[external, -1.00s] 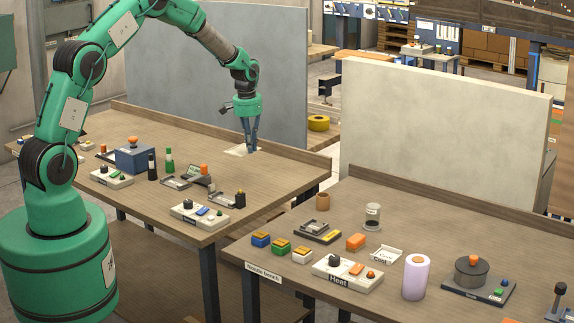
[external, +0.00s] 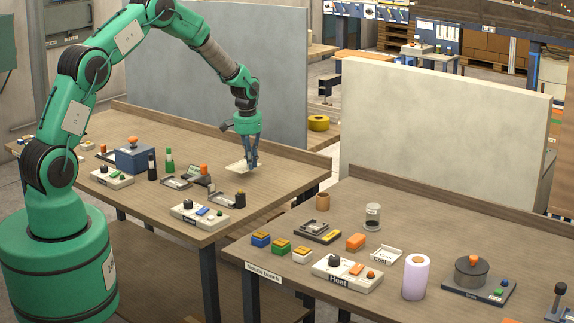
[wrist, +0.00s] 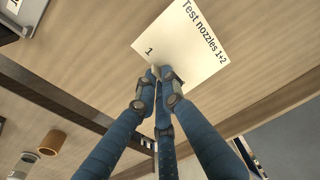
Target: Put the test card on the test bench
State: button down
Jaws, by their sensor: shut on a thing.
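The test card is a cream sheet (wrist: 183,42) with the printed words "Test nozzles 1+2" and a "1", seen in the wrist view. My gripper (wrist: 160,72) has its blue fingers closed on the card's near edge. In the external view the card (external: 238,168) is at the back right of the left table, and my gripper (external: 251,168) is at its right side, low over the tabletop. I cannot tell whether the card touches the wood. The table at the right carries a front label (external: 263,272), partly readable as "nozzle bench".
A blue box (external: 135,158), small bottles and control panels (external: 200,215) stand on the left table (external: 275,185). The right table holds colored blocks (external: 281,247), a Heat panel (external: 348,275), a lilac roll (external: 416,277) and a pot (external: 471,270). A gap separates the tables.

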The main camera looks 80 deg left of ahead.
aim_at(252, 179)
jog(key=shift+f, duration=1.85)
jog(key=shift+f+b, duration=0.15)
jog(key=shift+b, duration=0.2)
jog(key=c, duration=1.9)
grip_release()
notch_tip(252, 179, up, 12)
jog(key=p, duration=0.1)
jog(key=shift+s+d, duration=0.35)
jog(key=shift+d, duration=0.05)
jog(key=shift+r, duration=0.25)
